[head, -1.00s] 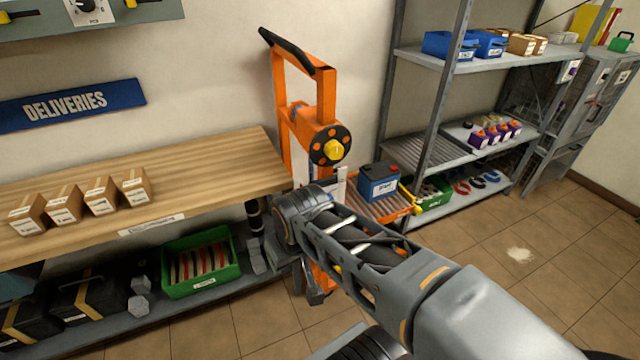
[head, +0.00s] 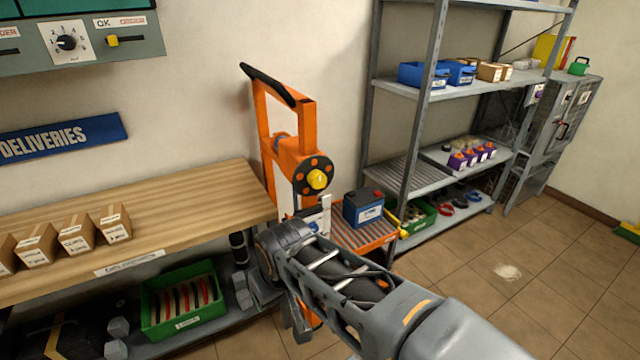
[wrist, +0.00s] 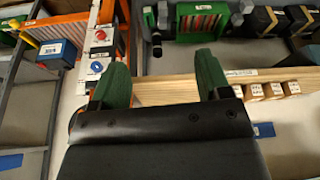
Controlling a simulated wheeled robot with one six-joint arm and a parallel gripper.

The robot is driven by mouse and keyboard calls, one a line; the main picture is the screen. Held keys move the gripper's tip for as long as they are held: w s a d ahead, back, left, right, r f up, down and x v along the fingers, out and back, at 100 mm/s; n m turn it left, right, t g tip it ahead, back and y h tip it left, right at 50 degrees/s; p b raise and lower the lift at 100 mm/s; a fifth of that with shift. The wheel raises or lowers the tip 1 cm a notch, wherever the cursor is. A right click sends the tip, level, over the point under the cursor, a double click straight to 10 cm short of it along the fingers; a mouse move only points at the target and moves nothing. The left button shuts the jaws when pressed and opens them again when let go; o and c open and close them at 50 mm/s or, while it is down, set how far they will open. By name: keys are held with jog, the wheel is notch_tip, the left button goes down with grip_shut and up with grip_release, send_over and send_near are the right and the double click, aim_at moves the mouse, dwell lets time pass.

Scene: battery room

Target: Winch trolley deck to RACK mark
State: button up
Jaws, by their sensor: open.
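The orange winch trolley (head: 297,150) stands between the bench and the shelving. Its black winch hub with a yellow knob (head: 316,180) faces me. The roller deck (head: 352,236) carries a blue battery (head: 362,209) with a dark top. A pale marked plate (head: 317,217) stands beside the deck; its lettering is too small to read, so I cannot tell where the RACK mark is. In the wrist view my gripper (wrist: 160,76) is open and empty, its green fingers apart. The battery (wrist: 56,54) and a white plate with red and blue round parts (wrist: 99,48) lie left of it.
A wooden bench (head: 160,205) with several cartons is at the left, with a green crate (head: 183,305) below. Grey shelving (head: 410,178) holds blue bins and purple items at the right.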

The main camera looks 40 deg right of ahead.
jog(key=shift+o, duration=0.6)
jog(key=shift+d+f, duration=0.25)
jog(key=shift+d, duration=0.05)
jog(key=d+f+m+b, duration=0.1)
jog(key=d+f, duration=0.1)
jog(key=d+f+m+b, duration=0.1)
jog(key=d, duration=0.2)
jog(key=d+f+m+g+h+b, duration=0.1)
jog(key=d+f+b, duration=0.1)
jog(key=shift+d+f, duration=0.25)
jog(key=shift+f, duration=0.05)
jog(key=w+d+f+n+t+h+b, duration=0.1)
jog(key=w+d+n+t+h+b, duration=0.2)
jog(key=d, duration=0.7)
jog(key=w+d+f+n+t+h+b, duration=0.1)
jog(key=d+f+n+h+b, duration=0.3)
jog(key=d, duration=0.7)
jog(key=n+t+y+p, duration=0.2)
jog(key=n+t+y, duration=0.65)
jog(key=n, duration=1.95)
send_near(320, 182)
jog(key=w+t+h, duration=0.1)
jog(key=w, duration=0.2)
jog(key=w+f+h+p, duration=0.1)
jog(key=w, duration=0.3)
jog(key=w+f+t+h, duration=0.1)
jog(key=w, duration=0.2)
jog(key=shift+w+a+f+t, duration=0.1)
jog(key=shift+w+f+t, duration=0.15)
jog(key=shift+w+t, duration=0.1)
